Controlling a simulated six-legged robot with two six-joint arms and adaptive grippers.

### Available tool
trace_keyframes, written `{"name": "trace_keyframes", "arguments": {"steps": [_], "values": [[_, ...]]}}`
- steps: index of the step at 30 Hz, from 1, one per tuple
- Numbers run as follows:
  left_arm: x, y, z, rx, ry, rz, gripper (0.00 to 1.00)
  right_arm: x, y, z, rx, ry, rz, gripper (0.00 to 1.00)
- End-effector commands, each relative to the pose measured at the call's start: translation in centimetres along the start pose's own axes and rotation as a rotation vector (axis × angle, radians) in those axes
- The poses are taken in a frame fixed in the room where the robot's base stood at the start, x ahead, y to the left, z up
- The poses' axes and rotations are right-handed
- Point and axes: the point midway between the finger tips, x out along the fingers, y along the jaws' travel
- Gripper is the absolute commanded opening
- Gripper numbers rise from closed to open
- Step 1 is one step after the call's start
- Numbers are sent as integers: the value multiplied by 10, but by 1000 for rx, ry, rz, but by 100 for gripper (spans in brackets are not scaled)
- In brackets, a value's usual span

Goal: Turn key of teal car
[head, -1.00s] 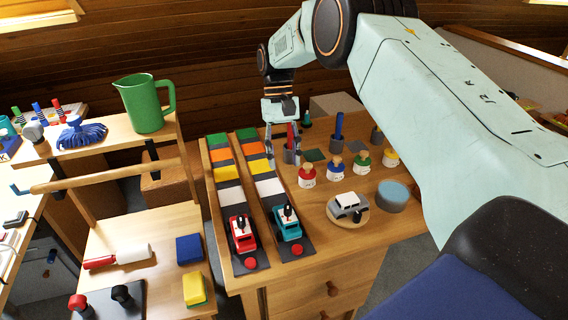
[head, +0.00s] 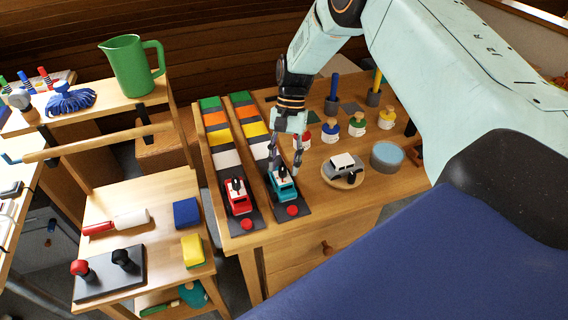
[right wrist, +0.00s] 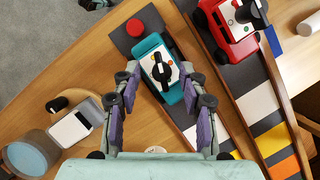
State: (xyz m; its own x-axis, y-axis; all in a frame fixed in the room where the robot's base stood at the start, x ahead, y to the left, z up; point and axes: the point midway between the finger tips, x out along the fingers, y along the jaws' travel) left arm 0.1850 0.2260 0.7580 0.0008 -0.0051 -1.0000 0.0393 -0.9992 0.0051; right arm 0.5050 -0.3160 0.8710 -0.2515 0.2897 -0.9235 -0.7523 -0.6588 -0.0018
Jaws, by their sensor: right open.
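The teal car (head: 283,186) stands at the near end of the right-hand lane, with a black key (right wrist: 161,71) on its white top. In the right wrist view the teal car (right wrist: 157,66) lies ahead of and between the fingers. My right gripper (head: 286,168) is open just above the car, and its fingertips (right wrist: 165,88) show on either side of it. I cannot tell whether the fingers touch the car. The key is partly hidden by the gripper in the head view. My left gripper is not in view.
A red car (head: 238,196) with its own black key stands in the lane to the left. A red button (head: 292,211) lies in front of the teal car.

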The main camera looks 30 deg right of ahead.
Motion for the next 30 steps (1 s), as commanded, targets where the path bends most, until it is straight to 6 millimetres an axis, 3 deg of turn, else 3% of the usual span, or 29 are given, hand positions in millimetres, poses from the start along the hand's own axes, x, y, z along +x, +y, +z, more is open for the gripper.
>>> {"name": "trace_keyframes", "arguments": {"steps": [11,26,30], "values": [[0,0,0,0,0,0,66,7,0,0,0,0,0,43],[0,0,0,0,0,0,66,7,0,0,0,0,0,0],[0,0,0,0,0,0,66,7,0,0,0,0,-1,0]]}}
